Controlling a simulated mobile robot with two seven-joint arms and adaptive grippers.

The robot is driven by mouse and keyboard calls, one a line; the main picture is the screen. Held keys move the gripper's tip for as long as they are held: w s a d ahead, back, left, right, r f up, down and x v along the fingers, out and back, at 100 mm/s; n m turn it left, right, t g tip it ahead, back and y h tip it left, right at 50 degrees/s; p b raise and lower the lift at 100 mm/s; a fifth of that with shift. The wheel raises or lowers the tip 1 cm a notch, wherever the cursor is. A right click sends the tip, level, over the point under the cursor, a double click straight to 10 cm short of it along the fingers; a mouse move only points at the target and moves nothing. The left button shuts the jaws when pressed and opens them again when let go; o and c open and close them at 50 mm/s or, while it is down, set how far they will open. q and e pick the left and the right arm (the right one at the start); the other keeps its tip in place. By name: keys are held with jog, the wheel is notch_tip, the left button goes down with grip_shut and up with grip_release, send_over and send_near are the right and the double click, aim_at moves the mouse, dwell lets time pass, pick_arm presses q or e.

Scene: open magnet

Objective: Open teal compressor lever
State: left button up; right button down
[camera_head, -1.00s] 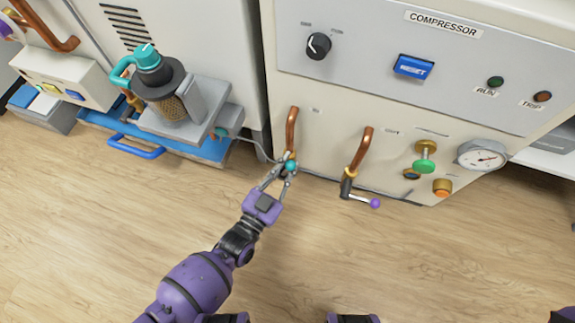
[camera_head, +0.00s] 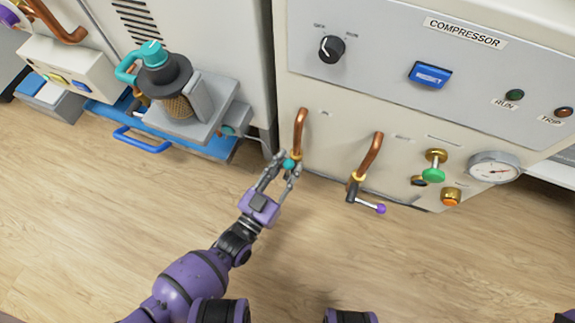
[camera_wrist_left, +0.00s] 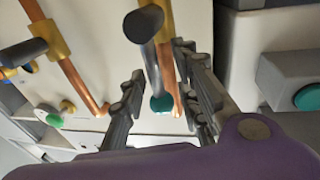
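The teal lever knob (camera_head: 288,164) is at the lower end of the left copper pipe (camera_head: 300,128) on the compressor's front. In the left wrist view the teal knob (camera_wrist_left: 161,104) sits at the end of a dark lever arm (camera_wrist_left: 149,45), in front of the pipe. My left gripper (camera_head: 290,162) is at the knob, with one finger on each side. In the left wrist view the fingers are spread, with gaps between them and the lever; whether one touches it is hard to tell. My right gripper is out of view.
A second copper pipe (camera_head: 371,155) with a purple-knobbed lever (camera_head: 368,204) is to the right. Beyond it are a green knob (camera_head: 434,174) and a gauge (camera_head: 494,167). A pump-like unit (camera_head: 172,92) stands on the left. The wooden floor in front is clear.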

pick_arm(q)
jog(key=v, duration=1.2)
dwell(0.5)
